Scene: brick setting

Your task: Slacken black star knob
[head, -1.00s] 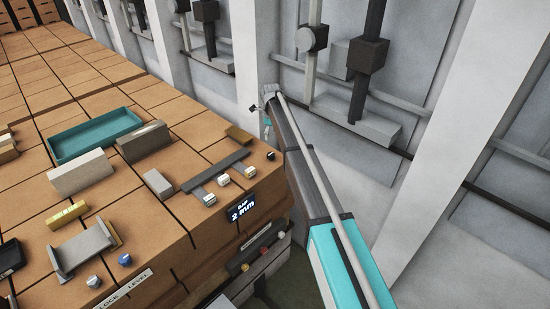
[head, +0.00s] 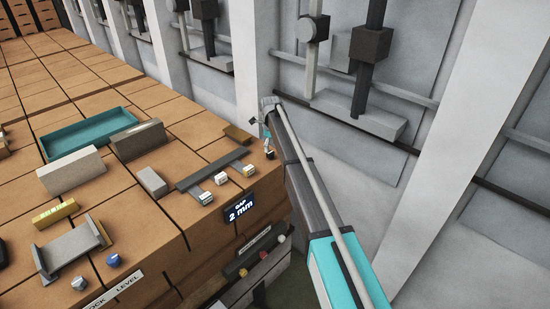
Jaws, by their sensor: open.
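A small black knob (head: 270,155) sits at the right end of the brick-topped bench, near its edge. It is too small here to make out a star shape. My gripper (head: 267,143) is at the far end of my arm, just above the knob in the picture. Its fingers look open, with nothing seen between them. I cannot tell whether they touch the knob or are still apart from it.
A dark bar with several pale cubes (head: 205,198) and a "GAP 2 mm" display (head: 240,208) are left of the knob. A teal tray (head: 88,135), grey blocks (head: 72,171) and a yellow block (head: 55,213) stand farther left. A grey wall (head: 350,190) rises at right.

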